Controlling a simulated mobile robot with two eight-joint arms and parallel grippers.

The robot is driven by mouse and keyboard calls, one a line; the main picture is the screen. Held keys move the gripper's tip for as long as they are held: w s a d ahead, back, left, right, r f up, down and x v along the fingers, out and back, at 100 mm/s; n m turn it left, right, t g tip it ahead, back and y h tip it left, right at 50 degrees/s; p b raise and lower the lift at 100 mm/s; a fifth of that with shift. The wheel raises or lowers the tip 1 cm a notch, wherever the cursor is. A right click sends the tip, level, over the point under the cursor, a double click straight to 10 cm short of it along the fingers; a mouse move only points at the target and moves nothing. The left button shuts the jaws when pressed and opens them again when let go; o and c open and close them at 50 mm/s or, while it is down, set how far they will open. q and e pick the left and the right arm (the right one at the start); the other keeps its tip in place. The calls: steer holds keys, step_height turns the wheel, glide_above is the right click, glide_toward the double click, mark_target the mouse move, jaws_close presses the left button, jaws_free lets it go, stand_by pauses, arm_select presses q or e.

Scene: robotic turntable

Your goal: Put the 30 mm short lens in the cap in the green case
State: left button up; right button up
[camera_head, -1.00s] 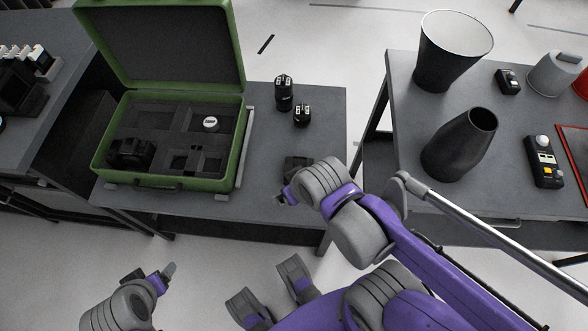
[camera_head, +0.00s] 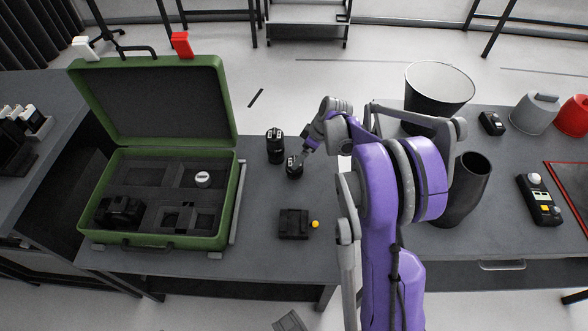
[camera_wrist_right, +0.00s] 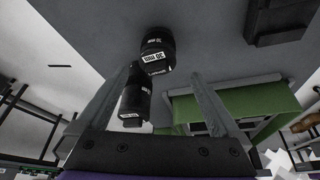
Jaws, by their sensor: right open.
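The short black lens (camera_head: 294,167) stands on the grey table right of the case; its label appears to read 30 mm upside down in the right wrist view (camera_wrist_right: 157,52). A taller black lens (camera_head: 275,146) stands just behind it. My right gripper (camera_head: 303,155) is open at the short lens, which shows between its fingertips (camera_wrist_right: 164,72) in the wrist view; I cannot tell whether they touch. The green case (camera_head: 233,195) stands open at left. A small white-topped round piece (camera_head: 202,180) sits in its back right compartment. A separate cap is not clearly seen. My left gripper is out of view.
A black camera-like item (camera_head: 120,212) fills the case's front left compartment. The raised lid (camera_head: 150,100) stands behind. A dark vase (camera_head: 473,180) is on the right table.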

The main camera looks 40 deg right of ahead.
mark_target(291, 161)
steer(key=shift+w+d+f, duration=0.1)
steer(key=shift+d+f, duration=0.1)
steer(key=shift+f, duration=0.15)
steer(key=b+x, duration=0.1)
steer(key=x, duration=0.9)
steer(key=shift+w+a+f+b, duration=0.1)
steer(key=shift+w+f+b, duration=0.1)
steer(key=shift+b, duration=0.15)
steer(key=shift+s, duration=0.1)
steer(key=shift+c, duration=0.3)
jaws_close()
step_height(291, 161, up, 10)
steer(key=shift+a+r+p, duration=0.1)
steer(key=shift+p, duration=0.75)
steer(key=s+a+r+m+p, duration=0.1)
steer(key=a+r+p, duration=0.1)
steer(key=a, duration=0.5)
steer(key=s+a+r+m+h+p, duration=0.1)
steer(key=a+r+m+p, duration=0.1)
steer(key=a+p, duration=0.3)
steer(key=s+a+r+m+h+p, duration=0.1)
steer(key=a+r+m+p, duration=0.1)
steer(key=a, duration=0.8)
steer(key=shift+r+t+p, duration=0.15)
steer(key=shift+t+p, duration=0.15)
steer(key=shift+p, duration=0.55)
